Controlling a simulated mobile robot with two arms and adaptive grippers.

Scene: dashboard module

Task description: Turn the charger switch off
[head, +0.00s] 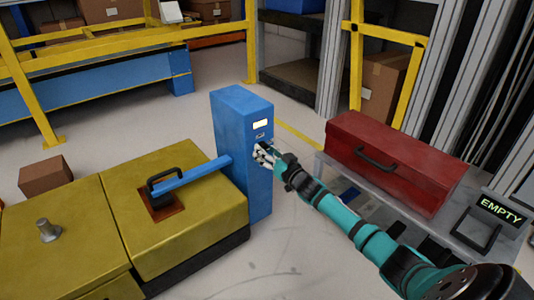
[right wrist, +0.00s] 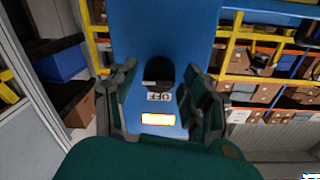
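The charger is a tall blue box (head: 232,110) in the middle of the head view, with a small lit display (head: 260,124) near its top. In the right wrist view its blue face (right wrist: 160,25) fills the upper middle. A black rounded switch (right wrist: 158,70) is on that face, with a small label (right wrist: 160,97) that seems to read OFF upside down, and the lit display (right wrist: 158,119) below. My right gripper (head: 262,154) is at the charger's face. Its fingers (right wrist: 160,88) are apart on either side of the switch; contact cannot be told. My left gripper is not in view.
A yellow machine block (head: 180,205) with a blue arm to the charger stands at left. A red toolbox (head: 395,155) sits on a grey bench at right, near an EMPTY sign (head: 500,210). A cardboard box (head: 45,175) lies at far left. Floor behind the charger is clear.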

